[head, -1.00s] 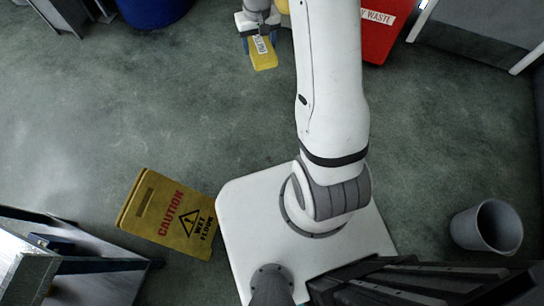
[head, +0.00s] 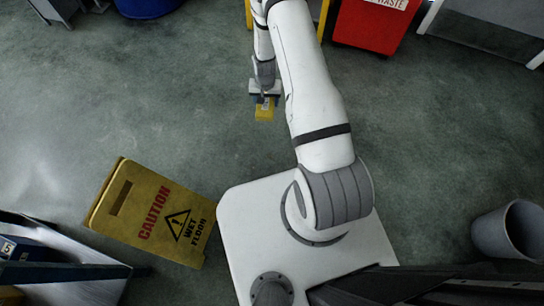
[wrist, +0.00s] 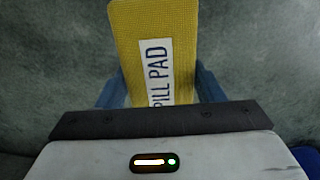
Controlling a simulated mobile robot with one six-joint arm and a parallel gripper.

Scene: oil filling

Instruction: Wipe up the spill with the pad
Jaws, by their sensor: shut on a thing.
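The yellow pad (head: 265,111) is held at the end of my arm, above the grey-green floor, beyond my white base in the head view. My gripper (head: 264,96) is shut on it. In the wrist view the pad (wrist: 130,42) shows its woven yellow face and a white label reading "PILL PAD", its first part cut off. The blue fingers (wrist: 160,88) lie on both sides of the pad. I cannot make out a clear spill; a pale sheen lies on the floor at the left of the head view, and I cannot tell if it is liquid.
A yellow caution sign (head: 151,214) lies left of my base. A grey bin (head: 507,232) stands at the right. A red waste bin (head: 370,27) and a blue drum (head: 148,7) are at the back. A metal cart (head: 70,268) is at the lower left. The left-middle floor is clear.

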